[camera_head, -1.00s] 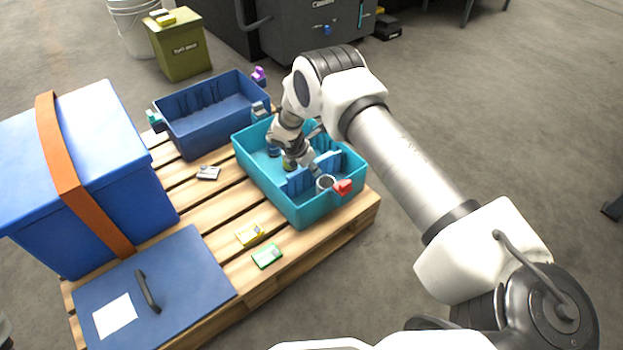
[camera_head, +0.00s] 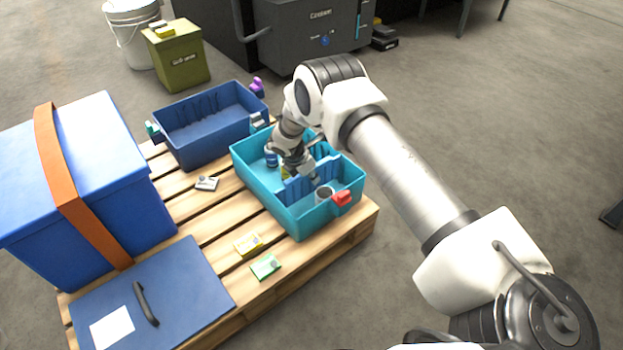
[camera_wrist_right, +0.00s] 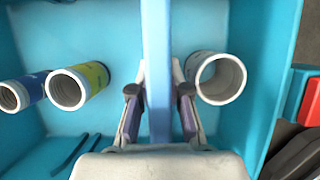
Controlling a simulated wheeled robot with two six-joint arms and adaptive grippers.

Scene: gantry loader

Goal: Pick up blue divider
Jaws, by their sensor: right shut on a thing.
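The blue divider (camera_head: 298,188) stands upright across the inside of the teal crate (camera_head: 270,206). In the right wrist view the divider (camera_wrist_right: 156,60) shows edge-on, as a blue strip running between the fingers. My right gripper (camera_head: 312,178) reaches down into the crate at the divider. In the right wrist view the gripper (camera_wrist_right: 158,100) is shut on the divider, one finger on each side. The divider's lower edge is hidden. My left gripper is not in view.
Open tubes stand on both sides of the divider: two at left (camera_wrist_right: 78,86) and one at right (camera_wrist_right: 217,78). A red clip (camera_head: 341,198) sits on the crate's near rim. A dark blue crate (camera_head: 190,150) stands behind. Small cards lie on the pallet (camera_head: 285,288).

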